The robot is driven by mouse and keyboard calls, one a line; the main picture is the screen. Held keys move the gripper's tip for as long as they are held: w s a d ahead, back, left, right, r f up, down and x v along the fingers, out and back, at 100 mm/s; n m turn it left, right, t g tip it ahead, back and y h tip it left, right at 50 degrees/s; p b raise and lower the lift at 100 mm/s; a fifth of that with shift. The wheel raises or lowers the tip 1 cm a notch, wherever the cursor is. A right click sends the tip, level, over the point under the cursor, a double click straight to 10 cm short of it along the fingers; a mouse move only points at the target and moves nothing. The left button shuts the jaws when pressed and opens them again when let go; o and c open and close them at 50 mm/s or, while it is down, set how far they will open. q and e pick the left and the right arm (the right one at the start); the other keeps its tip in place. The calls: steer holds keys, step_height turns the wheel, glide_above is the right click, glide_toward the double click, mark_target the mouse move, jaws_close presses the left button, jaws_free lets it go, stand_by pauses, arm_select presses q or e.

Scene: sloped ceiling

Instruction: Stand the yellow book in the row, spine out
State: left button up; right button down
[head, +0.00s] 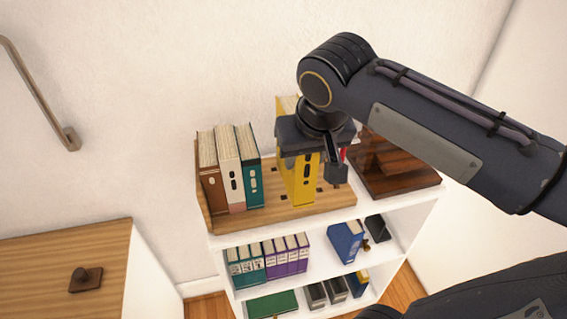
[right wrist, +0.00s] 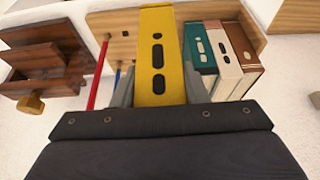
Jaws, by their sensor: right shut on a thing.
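The yellow book (head: 302,182) is upright on the wooden rack on top of the white shelf, its spine with dark oval marks facing out. My right gripper (head: 310,150) is shut on it from above. The right wrist view shows the yellow book (right wrist: 157,60) between the two grey fingers. The row of brown (head: 211,175), cream (head: 231,170) and teal (head: 248,170) books stands to its left in the head view, with a gap between teal and yellow. Whether the yellow book's bottom touches the rack (head: 270,212) is hard to tell. My left gripper is not in view.
A dark wooden object (head: 395,165) stands right of the rack. A red stick (right wrist: 98,75) rises close beside the yellow book. Lower shelves hold purple and teal binders (head: 270,258) and a blue book (head: 345,241). A wooden-topped cabinet (head: 60,265) stands at lower left.

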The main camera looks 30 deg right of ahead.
steer(key=w+d+f, duration=0.1)
steer(key=w+f, duration=0.1)
steer(key=w, duration=0.1)
steer(key=w+d+f+p, duration=0.1)
steer(key=w+f, duration=0.2)
steer(key=w, duration=0.1)
steer(key=w+d+f+p, duration=0.1)
steer(key=w+f, duration=0.2)
steer(key=shift+w+d, duration=0.15)
steer(key=shift+w, duration=0.2)
steer(key=shift+s+x, duration=0.2)
steer(key=shift+x, duration=0.75)
steer(key=shift+s+x, duration=0.2)
steer(key=shift+x, duration=0.8)
steer(key=shift+f, duration=0.2)
steer(key=shift+f, duration=0.15)
steer(key=c, duration=0.8)
jaws_free()
steer(key=shift+s, duration=0.1)
steer(key=shift+c, duration=0.2)
